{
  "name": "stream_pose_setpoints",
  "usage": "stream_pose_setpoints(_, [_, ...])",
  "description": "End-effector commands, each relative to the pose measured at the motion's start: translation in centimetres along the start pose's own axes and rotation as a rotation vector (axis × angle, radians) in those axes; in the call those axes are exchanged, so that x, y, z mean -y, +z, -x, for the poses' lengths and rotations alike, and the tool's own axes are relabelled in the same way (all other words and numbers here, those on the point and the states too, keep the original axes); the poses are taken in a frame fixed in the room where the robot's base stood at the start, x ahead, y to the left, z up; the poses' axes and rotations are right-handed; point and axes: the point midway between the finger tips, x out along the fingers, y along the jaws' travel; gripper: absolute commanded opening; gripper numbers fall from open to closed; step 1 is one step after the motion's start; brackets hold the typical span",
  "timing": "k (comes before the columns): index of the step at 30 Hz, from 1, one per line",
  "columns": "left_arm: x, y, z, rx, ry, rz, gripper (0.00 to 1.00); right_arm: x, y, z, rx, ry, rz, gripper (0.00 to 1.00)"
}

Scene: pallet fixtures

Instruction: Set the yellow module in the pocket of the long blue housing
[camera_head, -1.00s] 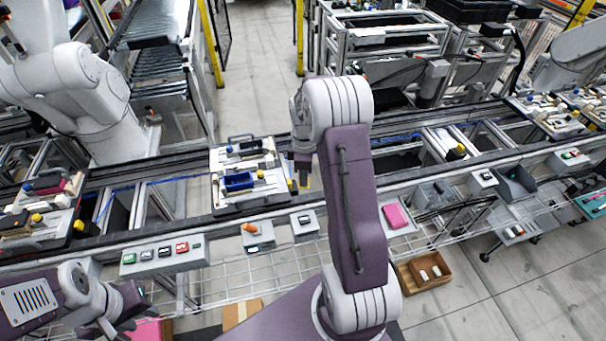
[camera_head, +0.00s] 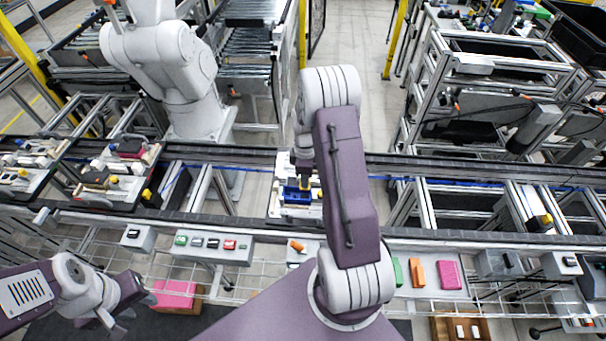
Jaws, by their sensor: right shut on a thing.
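The long blue housing (camera_head: 297,196) sits on a pale pallet (camera_head: 277,208) on the conveyor, in the middle of the head view. My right gripper (camera_head: 304,180) is above the housing, at its far side, and is shut on the yellow module (camera_head: 308,188). Only a small bit of yellow shows between the gripper and the housing. I cannot tell whether the module touches the housing. My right arm hides the right part of the pallet. My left gripper (camera_head: 122,318) is low at the lower left, away from the pallet; its fingers are too unclear to read.
Another loaded pallet (camera_head: 118,185) stands on the conveyor to the left. A button box (camera_head: 212,247) and a shelf with green, orange and pink blocks (camera_head: 449,274) line the near side. A white robot arm (camera_head: 185,75) stands behind the conveyor. A wooden box (camera_head: 446,330) is at lower right.

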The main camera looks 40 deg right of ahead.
Motion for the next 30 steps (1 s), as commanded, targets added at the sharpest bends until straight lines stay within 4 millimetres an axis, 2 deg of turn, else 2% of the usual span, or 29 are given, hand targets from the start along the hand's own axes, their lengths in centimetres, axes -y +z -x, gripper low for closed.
stream_pose_setpoints(8, [0.0,0.1,-1.3,0.0,0.0,0.0,0.36,0.0,0.0,-1.4,0.0,0.0,0.0,0.0])
stream_pose_setpoints(16, [0.1,0.4,-4.1,0.0,0.0,0.0,0.36,0.0,0.0,-4.7,0.0,0.0,0.0,0.0])
stream_pose_setpoints(21, [0.1,0.5,-5.0,0.0,0.0,0.0,0.36,0.0,0.0,-6.2,0.0,0.0,0.0,0.0])
stream_pose_setpoints(30, [0.1,0.5,-5.0,0.0,0.0,0.0,0.36,0.0,0.0,-6.3,0.0,0.0,0.0,0.0])
